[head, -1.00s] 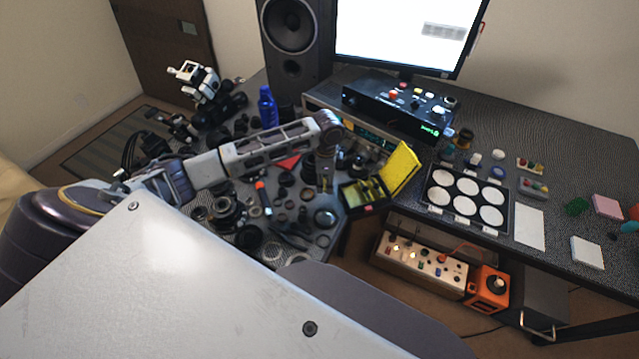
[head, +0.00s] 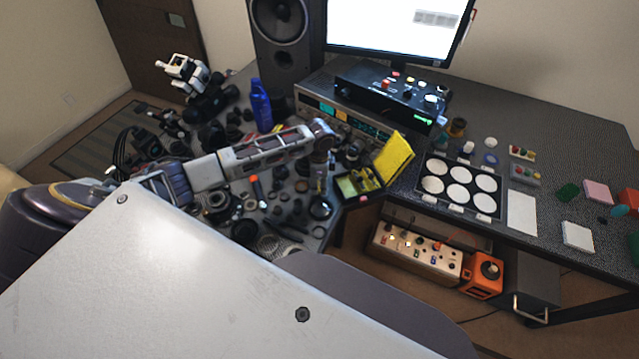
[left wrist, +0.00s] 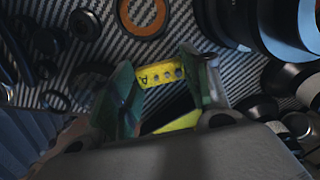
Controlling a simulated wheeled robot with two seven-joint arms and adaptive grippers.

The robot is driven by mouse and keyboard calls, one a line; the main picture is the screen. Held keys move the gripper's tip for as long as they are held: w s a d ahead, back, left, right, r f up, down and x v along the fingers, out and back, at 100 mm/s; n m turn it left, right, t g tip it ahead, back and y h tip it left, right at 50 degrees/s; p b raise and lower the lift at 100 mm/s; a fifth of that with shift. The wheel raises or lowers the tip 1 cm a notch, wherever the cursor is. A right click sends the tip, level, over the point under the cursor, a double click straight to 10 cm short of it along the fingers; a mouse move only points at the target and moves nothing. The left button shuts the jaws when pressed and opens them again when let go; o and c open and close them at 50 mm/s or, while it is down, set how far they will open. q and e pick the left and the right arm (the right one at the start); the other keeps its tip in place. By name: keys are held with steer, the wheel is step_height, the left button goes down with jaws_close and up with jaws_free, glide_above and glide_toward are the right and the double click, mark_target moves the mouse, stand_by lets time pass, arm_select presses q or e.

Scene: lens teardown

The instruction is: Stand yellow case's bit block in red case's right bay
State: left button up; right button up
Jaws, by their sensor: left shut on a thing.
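My left gripper (head: 319,186) points down over the cluttered part of the desk, just left of the open yellow case (head: 398,150). In the left wrist view its fingers (left wrist: 165,95) are shut on a yellow bit block (left wrist: 163,75) with a letter and a row of small dark bits. The block is too small to make out in the head view. A yellow strip (left wrist: 182,122) shows below it in the wrist view; I cannot tell what it belongs to. I cannot make out the red case now; my left arm covers that area. My right gripper is not in view.
Lens rings and barrels crowd the desk around the gripper. A blue bottle (head: 261,106) stands behind my arm. Black electronic gear (head: 390,97) and a panel of white discs (head: 459,187) lie to the right. An orange-rimmed ring (left wrist: 143,15) shows in the wrist view.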

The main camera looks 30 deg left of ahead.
mark_target(319, 184)
arm_select(q)
steer(key=shift+f, duration=0.4)
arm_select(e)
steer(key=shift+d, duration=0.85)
arm_select(q)
steer(key=o, duration=0.7)
steer(key=shift+o, duration=0.2)
step_height(319, 184, up, 12)
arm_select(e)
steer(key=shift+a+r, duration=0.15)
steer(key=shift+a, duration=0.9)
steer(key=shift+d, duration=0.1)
